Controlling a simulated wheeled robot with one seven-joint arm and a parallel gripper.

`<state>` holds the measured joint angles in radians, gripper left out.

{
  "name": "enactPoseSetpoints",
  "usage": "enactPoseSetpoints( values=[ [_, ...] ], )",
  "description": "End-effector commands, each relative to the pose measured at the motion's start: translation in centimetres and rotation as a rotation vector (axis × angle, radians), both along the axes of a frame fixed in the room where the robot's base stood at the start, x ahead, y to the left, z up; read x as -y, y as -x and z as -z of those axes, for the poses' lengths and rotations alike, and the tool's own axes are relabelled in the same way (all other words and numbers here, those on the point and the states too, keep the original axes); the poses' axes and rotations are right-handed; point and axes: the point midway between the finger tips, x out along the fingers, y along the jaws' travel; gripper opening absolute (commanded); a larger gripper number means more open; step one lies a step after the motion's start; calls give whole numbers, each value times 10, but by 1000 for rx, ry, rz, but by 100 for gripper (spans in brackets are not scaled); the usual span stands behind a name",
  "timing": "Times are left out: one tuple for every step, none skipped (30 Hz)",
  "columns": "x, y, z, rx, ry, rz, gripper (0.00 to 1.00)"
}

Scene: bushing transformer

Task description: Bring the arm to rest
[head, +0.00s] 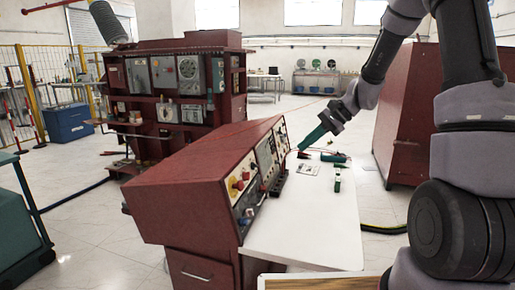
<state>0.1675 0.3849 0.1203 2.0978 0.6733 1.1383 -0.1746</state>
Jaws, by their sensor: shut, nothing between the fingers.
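My arm comes in from the right side of the head view and reaches over the white tabletop (318,228) of a red control desk (178,205). My gripper (302,149) points down and to the left, with green fingers close together and nothing held. It is above the far part of the tabletop, close to the desk's instrument panel (266,160). Whether the fingertips touch the panel or the tabletop cannot be told from this view.
Small green objects (337,181) and a pale card (308,169) lie on the tabletop near my gripper. A red equipment rack (178,95) stands behind left. A red cabinet (405,115) stands right, partly behind my arm. The near tabletop is bare.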

Motion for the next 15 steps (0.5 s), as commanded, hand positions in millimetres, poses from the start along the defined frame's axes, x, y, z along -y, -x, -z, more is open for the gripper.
enactPoseSetpoints(
  values=[
    [3, 12, -20, 51, 45, -27, 0],
    [5, 19, -30, 76, 73, -43, 0],
    [8, 29, -42, 109, 109, -62, 0],
    [11, 37, -51, 134, 136, -76, 0],
    [13, 44, -60, 162, 163, -90, 0],
    [17, 54, -71, 196, 199, -106, 0],
    [19, 62, -79, 222, 225, -119, 0],
    [22, 70, -87, 249, 253, -130, 0],
    [27, 80, -97, 286, 289, -144, 0],
    [30, 89, -104, 312, 315, -154, 0],
    [33, 97, -111, 339, 340, -163, 0],
    [37, 108, -120, 375, 376, -174, 0],
    [40, 116, -126, 403, 403, -183, 0],
    [44, 124, -132, 430, 429, -191, 0],
    [48, 135, -140, 467, 463, -200, 0]
  ],
)
